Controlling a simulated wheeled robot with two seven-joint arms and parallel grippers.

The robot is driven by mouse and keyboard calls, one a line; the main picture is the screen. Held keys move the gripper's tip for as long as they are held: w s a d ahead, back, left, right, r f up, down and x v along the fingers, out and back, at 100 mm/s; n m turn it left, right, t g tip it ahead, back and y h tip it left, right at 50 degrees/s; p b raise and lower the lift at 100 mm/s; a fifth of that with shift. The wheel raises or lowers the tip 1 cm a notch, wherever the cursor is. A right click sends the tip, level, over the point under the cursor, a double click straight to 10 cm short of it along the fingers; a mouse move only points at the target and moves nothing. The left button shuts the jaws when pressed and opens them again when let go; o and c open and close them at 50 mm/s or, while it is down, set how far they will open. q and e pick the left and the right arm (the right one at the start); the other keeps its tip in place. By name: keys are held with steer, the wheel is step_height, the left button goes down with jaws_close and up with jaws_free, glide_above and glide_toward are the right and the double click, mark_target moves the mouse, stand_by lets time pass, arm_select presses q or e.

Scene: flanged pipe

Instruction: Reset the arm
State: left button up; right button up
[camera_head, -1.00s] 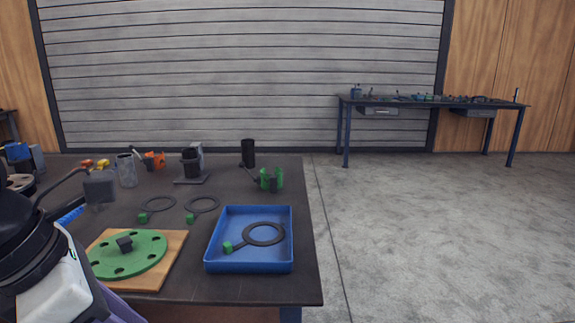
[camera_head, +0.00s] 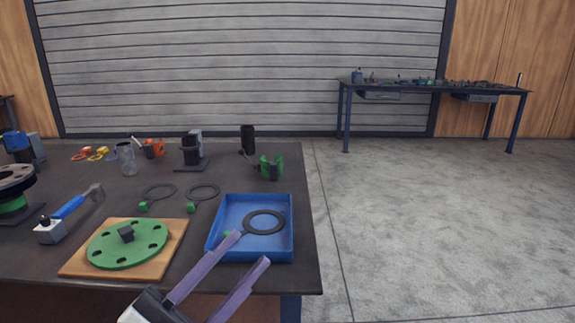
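My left gripper (camera_head: 251,248) comes in from the bottom of the head view. Its two long purple fingers are spread apart with nothing between them. The fingertips are at the front edge of the blue tray (camera_head: 250,254); one finger overlaps the tray in the picture, and I cannot tell whether it touches. A dark ring gasket (camera_head: 264,223) lies in the tray, its green tab partly hidden by a finger. My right gripper is not in view.
A blue-handled tool (camera_head: 69,208) lies at left. Dark holders (camera_head: 190,154), a green clamp (camera_head: 271,167) and a clear cup (camera_head: 127,160) stand farther back. The floor (camera_head: 420,220) right of the bench (camera_head: 307,230) is clear.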

arm_select(q)
steer(key=w+a+f+n+t+y, duration=0.1)
steer(key=a+f+n+y, duration=0.1)
steer(key=f+n+y, duration=0.35)
steer(key=w+a+f+n+t+y, duration=0.1)
steer(key=w+a+f+n+y, duration=0.2)
steer(key=f, duration=0.4)
steer(key=s+a+f+n+g+y, duration=0.1)
steer(key=s+f+n+g+y, duration=0.1)
steer(key=s+f, duration=0.4)
steer(key=s+a+f+n+g+y, duration=0.1)
steer(key=s+f+n+g, duration=0.3)
steer(key=f, duration=0.9)
steer(key=s+a+f+n+g+y, duration=0.1)
steer(key=s+f+n+g+y, duration=0.2)
steer(key=s+f, duration=0.5)
steer(key=shift+a+f+y+p, duration=0.35)
steer(key=shift+a+f+p, duration=0.05)
steer(key=shift+f, duration=0.4)
steer(key=shift+w, duration=0.1)
